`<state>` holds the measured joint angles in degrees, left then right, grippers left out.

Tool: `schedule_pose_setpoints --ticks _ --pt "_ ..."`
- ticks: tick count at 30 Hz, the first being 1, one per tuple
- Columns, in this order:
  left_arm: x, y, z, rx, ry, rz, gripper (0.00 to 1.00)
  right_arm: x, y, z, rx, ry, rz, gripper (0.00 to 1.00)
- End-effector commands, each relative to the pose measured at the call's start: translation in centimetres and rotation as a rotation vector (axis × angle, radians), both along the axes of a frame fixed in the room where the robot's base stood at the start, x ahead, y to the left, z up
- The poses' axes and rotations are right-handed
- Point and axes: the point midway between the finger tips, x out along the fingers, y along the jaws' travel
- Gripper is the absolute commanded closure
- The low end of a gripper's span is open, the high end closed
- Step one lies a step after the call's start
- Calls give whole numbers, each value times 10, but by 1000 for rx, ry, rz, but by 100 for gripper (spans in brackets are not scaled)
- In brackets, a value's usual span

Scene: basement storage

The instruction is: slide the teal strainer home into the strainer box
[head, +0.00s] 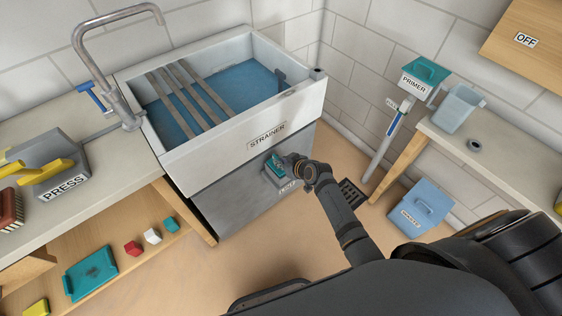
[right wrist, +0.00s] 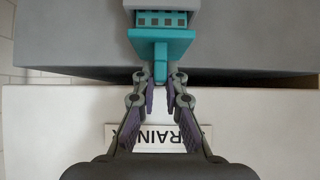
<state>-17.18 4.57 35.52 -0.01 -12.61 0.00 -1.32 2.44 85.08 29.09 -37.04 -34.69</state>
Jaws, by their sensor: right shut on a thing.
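The teal strainer (head: 276,165) is at the front of the sink, below the STRAINER label (head: 267,136). My right gripper (head: 290,164) is shut on its teal tab. In the right wrist view the strainer (right wrist: 161,43) has a wide teal front plate with a gridded part behind it. That gridded part runs into the grey strainer box (right wrist: 168,4), and a short stretch of it shows between the box mouth and the plate. In the head view the strainer box (head: 287,187) is partly hidden by the gripper. How deep the strainer sits inside is hidden. My left gripper is not in view.
The white sink (head: 300,105) holds blue water under several slats. A PRESS device (head: 55,170) stands on the left counter. A blue lidded bin (head: 420,212) and a floor drain (head: 352,194) lie to the right. The floor before the sink is mostly clear.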

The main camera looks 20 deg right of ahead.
Motion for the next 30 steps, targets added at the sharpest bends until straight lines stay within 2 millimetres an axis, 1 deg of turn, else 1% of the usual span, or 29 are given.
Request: schedule_pose_setpoints --ticks 16,17,21,22,30 --pt "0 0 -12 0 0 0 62 0 0 -14 0 -1 0 100" --pt "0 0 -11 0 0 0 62 0 0 -13 0 -1 0 86" --pt "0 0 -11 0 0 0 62 0 0 -13 0 -1 0 67" --pt "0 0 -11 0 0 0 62 0 0 -13 0 -1 0 63" --pt "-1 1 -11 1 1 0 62 0 0 -13 0 0 0 63"
